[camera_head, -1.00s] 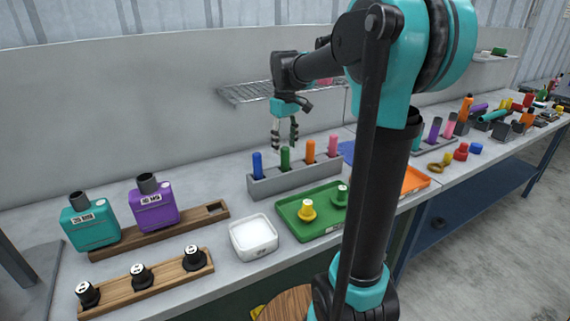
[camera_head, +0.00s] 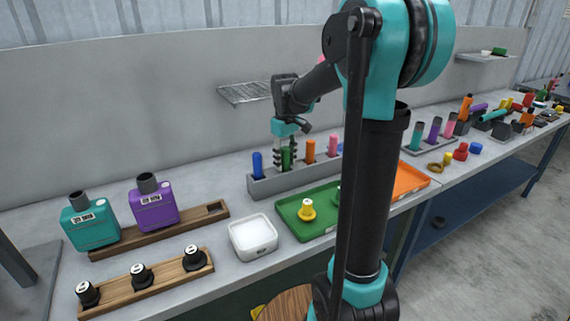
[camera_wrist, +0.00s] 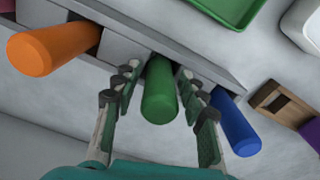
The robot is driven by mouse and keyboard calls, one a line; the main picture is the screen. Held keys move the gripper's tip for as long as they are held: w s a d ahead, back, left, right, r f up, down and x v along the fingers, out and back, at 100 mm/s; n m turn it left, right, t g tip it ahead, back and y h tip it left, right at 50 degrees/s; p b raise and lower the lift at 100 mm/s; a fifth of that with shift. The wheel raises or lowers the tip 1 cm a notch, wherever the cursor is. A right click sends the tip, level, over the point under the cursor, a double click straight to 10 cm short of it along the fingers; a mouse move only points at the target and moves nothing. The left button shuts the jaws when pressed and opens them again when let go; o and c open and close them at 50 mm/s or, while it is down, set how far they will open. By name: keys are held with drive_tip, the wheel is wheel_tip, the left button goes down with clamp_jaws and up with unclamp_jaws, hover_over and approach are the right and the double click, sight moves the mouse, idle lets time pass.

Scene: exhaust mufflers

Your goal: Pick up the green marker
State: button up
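The green marker (camera_head: 286,158) stands upright in a grey holder (camera_head: 262,188), between the blue marker (camera_head: 257,163) and the orange marker (camera_head: 310,151). My gripper (camera_head: 284,157) is lowered over the green marker with its fingers on either side. In the wrist view the green marker (camera_wrist: 159,92) is between the open fingers of my gripper (camera_wrist: 160,105), with gaps visible on both sides. The orange marker (camera_wrist: 38,50) is to the left there and the blue marker (camera_wrist: 236,124) to the right, close to the right finger.
A pink marker (camera_head: 334,145) stands in the same holder. A green tray (camera_head: 290,212) with a yellow knob and a white bin (camera_head: 253,237) are in front. A wire shelf (camera_head: 245,93) is on the wall behind. Teal and purple mufflers stand at the left.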

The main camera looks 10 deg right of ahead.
drive_tip(key=c, duration=0.8)
drive_tip(key=shift+r, duration=0.1)
